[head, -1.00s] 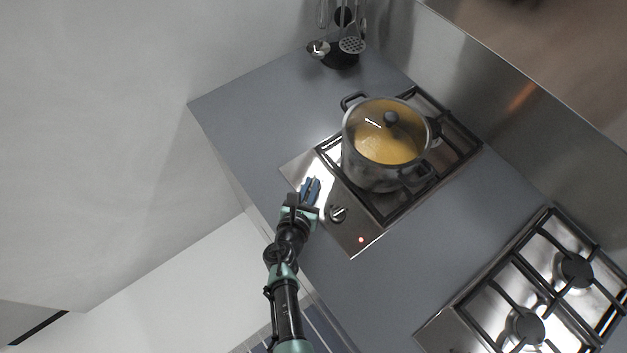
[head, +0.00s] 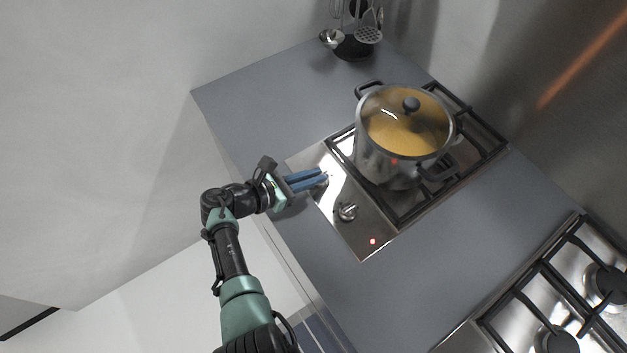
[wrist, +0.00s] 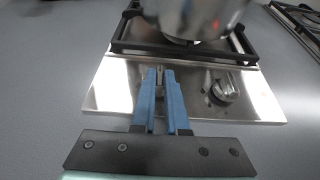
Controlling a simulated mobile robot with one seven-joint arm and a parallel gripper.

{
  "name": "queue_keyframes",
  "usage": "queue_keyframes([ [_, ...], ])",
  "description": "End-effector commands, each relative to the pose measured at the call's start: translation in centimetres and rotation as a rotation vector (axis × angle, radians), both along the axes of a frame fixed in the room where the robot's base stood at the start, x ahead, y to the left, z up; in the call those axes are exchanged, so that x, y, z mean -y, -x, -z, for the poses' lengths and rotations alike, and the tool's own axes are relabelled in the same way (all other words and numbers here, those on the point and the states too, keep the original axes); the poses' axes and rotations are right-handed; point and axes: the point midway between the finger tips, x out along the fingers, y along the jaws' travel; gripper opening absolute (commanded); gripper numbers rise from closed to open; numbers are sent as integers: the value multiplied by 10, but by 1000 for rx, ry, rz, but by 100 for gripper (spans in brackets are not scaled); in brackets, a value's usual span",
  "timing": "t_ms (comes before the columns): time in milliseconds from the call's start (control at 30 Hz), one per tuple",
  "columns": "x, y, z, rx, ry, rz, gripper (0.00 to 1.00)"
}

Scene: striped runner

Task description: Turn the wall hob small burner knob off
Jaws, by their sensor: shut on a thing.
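The steel wall hob (head: 329,190) has its control strip on the near left side. My gripper (head: 325,176) reaches in from the left with its blue fingers at the strip's upper part. In the wrist view the fingers (wrist: 160,74) are shut on a small metal knob (wrist: 159,80), mostly hidden between them. A second, round metal knob (head: 347,211) stands free on the strip; it also shows in the wrist view (wrist: 226,88), right of the fingers. I cannot tell from markings which knob serves the small burner.
A lidded pot (head: 384,164) with yellowish contents stands on the black grate (head: 473,143), close beyond the fingers. A red light (head: 373,241) glows on the strip. A utensil holder (head: 357,46) stands at the back. Another hob (head: 505,311) lies lower right. Grey counter (head: 250,110) is clear at left.

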Motion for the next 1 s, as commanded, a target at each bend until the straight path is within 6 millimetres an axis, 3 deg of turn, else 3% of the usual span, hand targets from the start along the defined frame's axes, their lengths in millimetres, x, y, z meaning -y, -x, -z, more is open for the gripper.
queue_keyframes([
  [467,0,-2,-3,4,-1,17,0],
  [500,0,-2,-3,5,0,17,14],
  [667,0,-1,-2,4,0,16,42],
  [1000,-2,1,-2,0,0,15,42],
])
